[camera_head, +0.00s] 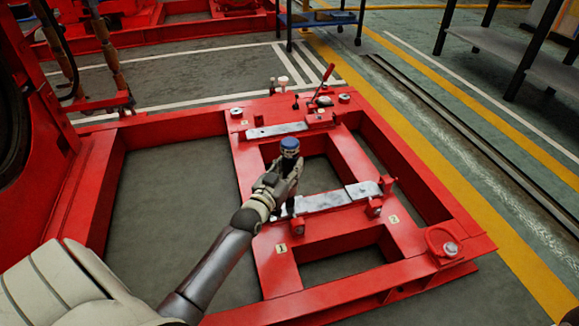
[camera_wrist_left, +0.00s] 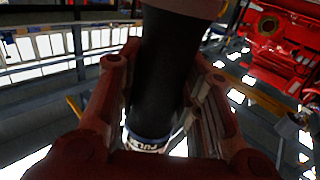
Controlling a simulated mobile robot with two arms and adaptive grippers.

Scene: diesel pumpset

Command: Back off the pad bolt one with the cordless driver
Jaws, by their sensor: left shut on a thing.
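My left gripper (camera_head: 287,172) is shut on the cordless driver (camera_head: 290,147), which has a dark body and a blue end. The driver stands roughly upright over the near grey pad (camera_head: 322,201) of the red frame. In the left wrist view its black body (camera_wrist_left: 162,70) lies between both fingers of my gripper (camera_wrist_left: 155,100), with a blue lettered band beyond. A red lug (camera_head: 298,227) sits beside the plate marked 1 (camera_head: 281,248), just below the driver. The bolt there is not clear, and I cannot tell whether the driver's tip touches it. My right gripper is not in view.
The red frame (camera_head: 185,125) has open bays showing the floor. A second lug (camera_head: 374,207) stands near the plate marked 2 (camera_head: 394,219). A red-handled lever (camera_head: 323,82) rises at the far side. A lifting ring (camera_head: 443,246) is at the near right corner.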

